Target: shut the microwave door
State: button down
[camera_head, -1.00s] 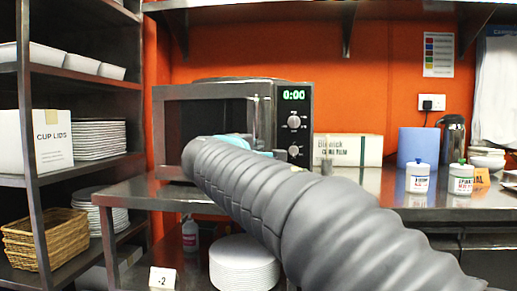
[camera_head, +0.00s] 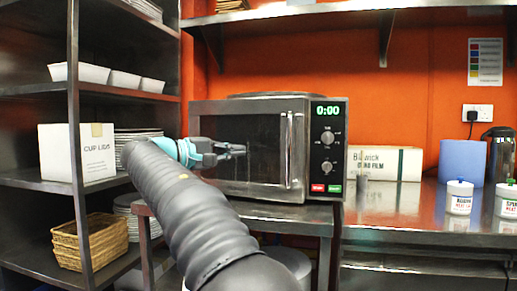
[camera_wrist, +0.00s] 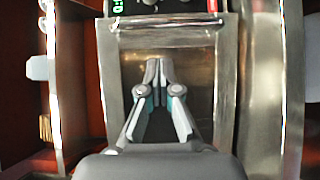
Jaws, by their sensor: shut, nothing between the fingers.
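The microwave (camera_head: 335,185) stands on the steel counter, with its control panel at the right. Its door (camera_head: 262,140) looks flush with the front, with the upright handle (camera_head: 288,150) beside the panel. I cannot see whether it is latched. My gripper (camera_head: 240,150) is shut and empty, in front of the dark door window and left of the handle. In the wrist view my gripper (camera_wrist: 158,66) points over the door window (camera_wrist: 195,65), with the handle bar across the top. I cannot tell whether the fingertips touch the door.
A box of cling film (camera_head: 385,163) stands right of the microwave, then a blue block (camera_head: 461,163) and white tubs (camera_head: 459,198). A dark shelf rack at the left holds a cup lids box (camera_head: 60,153), plates and a wicker basket (camera_head: 90,243). A steel shelf hangs above.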

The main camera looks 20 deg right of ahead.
aim_at(287, 148)
jog(key=x, duration=1.4)
jog(key=shift+s+f, duration=0.1)
jog(key=shift+s, duration=0.1)
